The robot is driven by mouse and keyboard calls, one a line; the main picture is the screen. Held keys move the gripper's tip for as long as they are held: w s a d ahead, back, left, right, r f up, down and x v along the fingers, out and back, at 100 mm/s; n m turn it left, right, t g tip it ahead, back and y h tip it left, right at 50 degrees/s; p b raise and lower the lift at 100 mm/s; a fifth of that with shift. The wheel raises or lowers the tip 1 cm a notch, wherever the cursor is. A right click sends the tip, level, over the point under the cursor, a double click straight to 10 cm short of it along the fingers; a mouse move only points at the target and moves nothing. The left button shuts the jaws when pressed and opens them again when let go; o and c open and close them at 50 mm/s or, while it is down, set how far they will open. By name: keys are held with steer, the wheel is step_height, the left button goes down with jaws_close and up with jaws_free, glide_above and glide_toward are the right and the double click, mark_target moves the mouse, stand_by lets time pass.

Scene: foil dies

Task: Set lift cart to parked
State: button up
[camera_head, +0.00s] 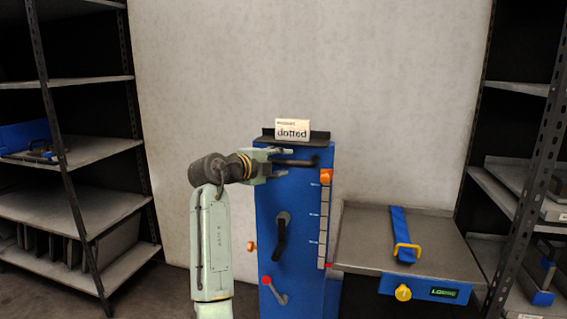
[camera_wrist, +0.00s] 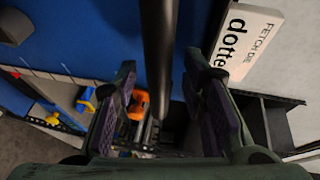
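The lift cart is a blue column (camera_head: 262,220) with a dark horizontal handle bar (camera_head: 300,162) near its top. A dark crank (camera_head: 281,235) is on its front, and a red-knobbed lever (camera_head: 273,288) sits low down. An orange pointer (camera_head: 326,176) is at the top of a scale on the right edge. A grey platform (camera_head: 365,240) extends to the right. My gripper (camera_head: 286,164) is at the handle bar's left end. In the wrist view the handle bar (camera_wrist: 158,45) runs between the open fingers (camera_wrist: 163,78), with gaps visible on both sides.
A card reading "dotted" (camera_head: 292,130) stands on the column top; it also shows in the wrist view (camera_wrist: 246,45). Shelves (camera_head: 95,205) stand left, a rack (camera_head: 535,190) right.

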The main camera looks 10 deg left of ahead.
steer(key=v, duration=1)
steer(key=shift+s, duration=0.25)
steer(key=shift+r, duration=0.15)
